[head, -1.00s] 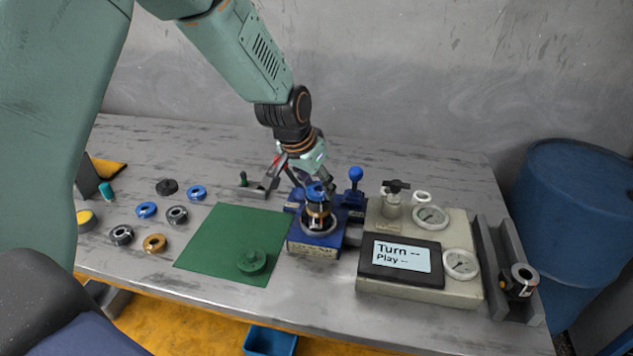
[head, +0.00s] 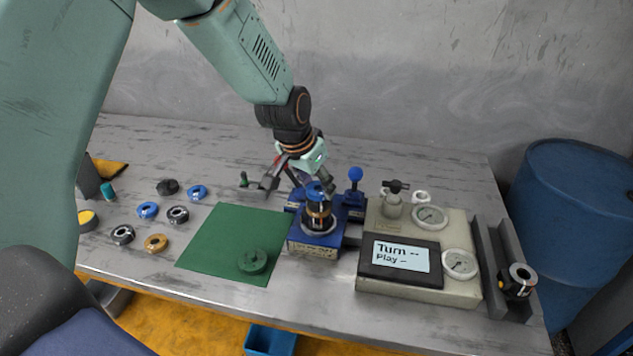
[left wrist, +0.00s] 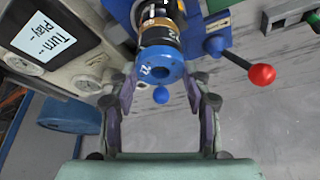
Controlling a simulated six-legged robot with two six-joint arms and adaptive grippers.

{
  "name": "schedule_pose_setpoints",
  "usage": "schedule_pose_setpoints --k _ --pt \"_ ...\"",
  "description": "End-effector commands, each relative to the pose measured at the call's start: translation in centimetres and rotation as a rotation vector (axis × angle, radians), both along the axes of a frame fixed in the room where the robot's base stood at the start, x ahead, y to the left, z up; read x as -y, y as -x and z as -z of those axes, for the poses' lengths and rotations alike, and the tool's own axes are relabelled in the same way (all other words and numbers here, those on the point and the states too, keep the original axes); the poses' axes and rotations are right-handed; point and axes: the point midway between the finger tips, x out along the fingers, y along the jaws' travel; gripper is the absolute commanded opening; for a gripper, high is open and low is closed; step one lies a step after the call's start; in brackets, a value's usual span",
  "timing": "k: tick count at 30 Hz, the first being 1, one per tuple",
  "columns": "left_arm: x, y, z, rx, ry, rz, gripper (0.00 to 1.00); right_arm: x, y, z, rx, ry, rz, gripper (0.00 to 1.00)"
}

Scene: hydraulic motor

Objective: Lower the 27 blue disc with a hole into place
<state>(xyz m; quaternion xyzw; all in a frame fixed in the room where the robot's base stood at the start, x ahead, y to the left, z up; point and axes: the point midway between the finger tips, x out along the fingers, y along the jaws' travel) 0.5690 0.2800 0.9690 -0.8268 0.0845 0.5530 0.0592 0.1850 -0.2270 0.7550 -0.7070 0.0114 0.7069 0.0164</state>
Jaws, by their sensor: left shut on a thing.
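The blue disc with a hole, marked 27, shows in the left wrist view (left wrist: 160,66) at the end of the stacked motor parts. In the head view the blue disc (head: 316,189) is at the top of the stack. My left gripper (left wrist: 161,82) is shut on the disc, with a finger on either side of it. The motor stack (head: 319,213), with copper and black rings, stands upright in the blue fixture (head: 313,241). I cannot tell whether the disc touches the part below it. My right gripper is not in view.
Several loose rings and discs, including a blue ring (head: 148,210), lie left of the green mat (head: 224,243). A green part (head: 252,260) sits on the mat. The test box with gauges (head: 418,284) stands close right of the fixture. A red-knobbed lever (left wrist: 262,75) is near the gripper.

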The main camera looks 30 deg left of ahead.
Motion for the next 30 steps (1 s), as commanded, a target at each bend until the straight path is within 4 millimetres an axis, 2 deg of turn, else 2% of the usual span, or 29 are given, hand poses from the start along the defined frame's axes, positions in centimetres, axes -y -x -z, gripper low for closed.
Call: schedule_pose_setpoints --k 6,30 --pt "-0.01 0.04 -0.45 0.001 0.0 0.0 0.08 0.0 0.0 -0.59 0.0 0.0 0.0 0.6" --pt "0.0 0.01 0.34 0.0 0.0 0.001 0.08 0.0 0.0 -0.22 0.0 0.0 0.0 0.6"
